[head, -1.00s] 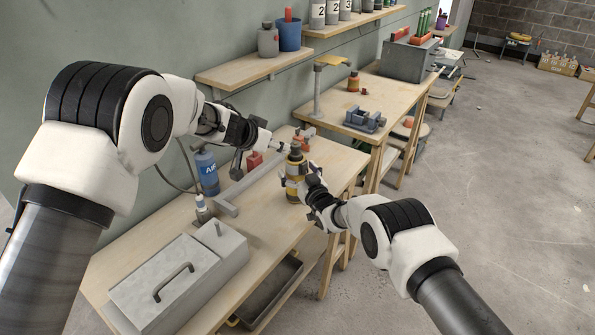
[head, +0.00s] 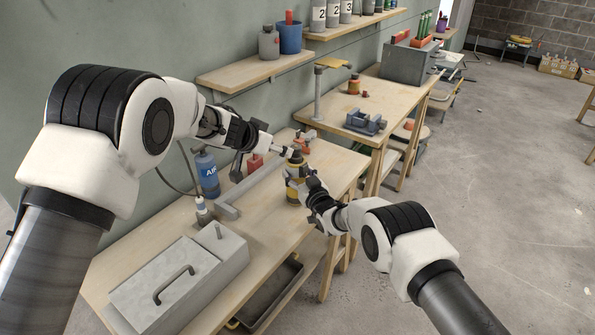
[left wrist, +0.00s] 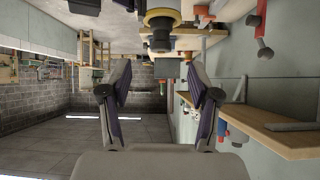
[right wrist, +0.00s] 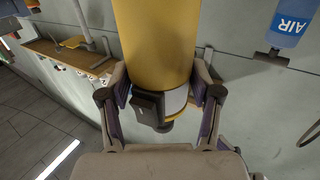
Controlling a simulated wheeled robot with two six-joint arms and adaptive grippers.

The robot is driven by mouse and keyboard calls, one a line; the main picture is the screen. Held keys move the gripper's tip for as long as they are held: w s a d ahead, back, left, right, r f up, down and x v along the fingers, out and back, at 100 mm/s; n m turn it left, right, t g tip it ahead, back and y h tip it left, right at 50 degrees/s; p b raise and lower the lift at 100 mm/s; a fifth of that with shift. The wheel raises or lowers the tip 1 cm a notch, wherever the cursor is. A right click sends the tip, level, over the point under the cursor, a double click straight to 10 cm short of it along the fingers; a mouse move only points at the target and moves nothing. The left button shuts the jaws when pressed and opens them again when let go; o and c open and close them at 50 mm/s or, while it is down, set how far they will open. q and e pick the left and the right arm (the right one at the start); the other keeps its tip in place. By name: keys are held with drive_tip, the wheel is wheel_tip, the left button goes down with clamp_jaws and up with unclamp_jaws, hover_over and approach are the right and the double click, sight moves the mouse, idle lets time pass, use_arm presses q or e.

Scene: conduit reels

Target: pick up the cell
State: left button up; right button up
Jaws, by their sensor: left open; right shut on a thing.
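A yellow and black upright tool-like body (head: 292,191) stands at the bench's right end, its dark top toward my left gripper. In the right wrist view its yellow cylinder (right wrist: 155,40) has a pale band and a small dark block (right wrist: 147,108), possibly the cell. My right gripper (head: 305,178) is shut on the yellow body from the right. My left gripper (head: 284,151) is open and empty near the top. I cannot tell for certain which part is the cell.
The wooden bench (head: 262,222) carries a grey lidded box (head: 165,285), a blue AIR bottle (head: 208,175) and a long grey bar. A wall shelf (head: 250,70) is above. A second bench behind holds a blue-grey vise (head: 366,122). Floor at right is clear.

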use_arm(q)
drive_tip(key=s+d+r+m+h, duration=0.2)
drive_tip(key=d+r+m+h, duration=0.1)
drive_tip(key=d+m+h, duration=0.15)
drive_tip(key=n+t+h, duration=0.2)
drive_tip(key=n+t, duration=0.1)
drive_tip(key=t, duration=0.1)
approach(296, 146)
drive_tip(key=shift+x, duration=5.05)
drive_tip(key=shift+f, duration=0.1)
clamp_jaws()
